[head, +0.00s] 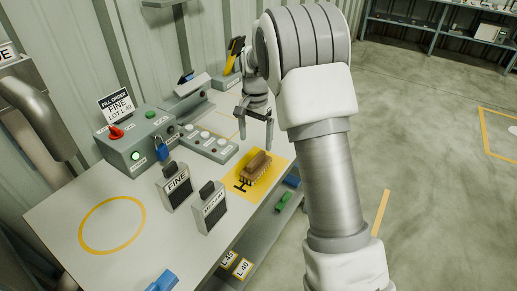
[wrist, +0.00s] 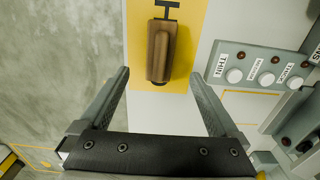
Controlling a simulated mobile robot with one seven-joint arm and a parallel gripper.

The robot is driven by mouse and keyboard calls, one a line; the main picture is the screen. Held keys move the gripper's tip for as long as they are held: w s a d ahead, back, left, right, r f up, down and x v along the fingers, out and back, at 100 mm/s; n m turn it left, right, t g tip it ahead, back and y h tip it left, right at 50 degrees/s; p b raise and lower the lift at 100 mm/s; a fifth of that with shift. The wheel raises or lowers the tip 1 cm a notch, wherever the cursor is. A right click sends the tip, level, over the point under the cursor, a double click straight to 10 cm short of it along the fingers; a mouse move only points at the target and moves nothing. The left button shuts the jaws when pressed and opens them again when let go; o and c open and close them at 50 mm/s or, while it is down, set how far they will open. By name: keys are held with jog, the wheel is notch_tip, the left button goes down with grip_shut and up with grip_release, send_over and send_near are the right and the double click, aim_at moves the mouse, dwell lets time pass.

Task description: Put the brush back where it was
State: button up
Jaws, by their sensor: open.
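The brush (head: 257,164), with a brown wooden back, lies on a yellow marked patch (head: 272,181) of the bench. In the wrist view the brush (wrist: 160,52) lies lengthwise ahead of my fingers, on the yellow patch (wrist: 190,80) with a black mark at its far end. My gripper (head: 255,130) is open and empty, above the bench just behind the brush. In the wrist view my gripper's two fingers (wrist: 165,82) stand wide apart, with the brush in line with the gap between them and not touched.
A panel with white knobs (head: 208,143) stands left of the gripper. A control box (head: 140,142) with a red switch and blue padlock sits behind two grey blocks labelled FINE (head: 175,190) and another label (head: 209,212). A yellow ring (head: 112,248) marks bare bench at the left.

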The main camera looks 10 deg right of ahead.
jog(key=s+r+n+t, duration=0.3)
jog(key=s+r+n, duration=0.1)
jog(key=s+r, duration=1.05)
jog(key=s+r+n+t, duration=0.1)
jog(key=s+n, duration=0.4)
jog(key=s, duration=1.2)
jog(key=shift+s+r+t, duration=0.25)
jog(key=shift+s+t, duration=0.1)
jog(key=shift+t, duration=0.45)
